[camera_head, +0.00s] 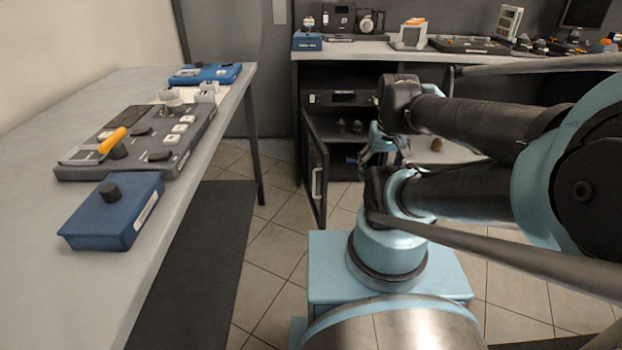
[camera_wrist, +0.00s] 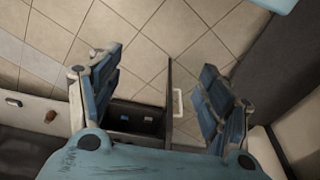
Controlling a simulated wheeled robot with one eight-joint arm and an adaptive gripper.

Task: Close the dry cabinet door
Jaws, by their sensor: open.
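The dry cabinet (camera_head: 343,99) is a dark box under the back table, with a panel along its top. Its door (camera_head: 315,178) stands open, hinged at the left and swung out toward me, with a pale vertical handle (camera_head: 316,184). Small items show inside. In the wrist view the door (camera_wrist: 169,95) is a thin dark edge seen from above, with its handle (camera_wrist: 177,103) on the right side. My gripper (camera_wrist: 160,62) is open and empty, its fingers on either side of the door in the picture. In the head view my gripper (camera_head: 380,145) is right of the door, partly hidden by my arm.
A grey table (camera_head: 100,290) on the left holds a control panel (camera_head: 140,140) and blue boxes (camera_head: 112,210). The back table (camera_head: 350,48) carries several devices. Tiled floor (camera_head: 275,235) is clear before the door. A dark mat (camera_head: 195,270) lies under the left table.

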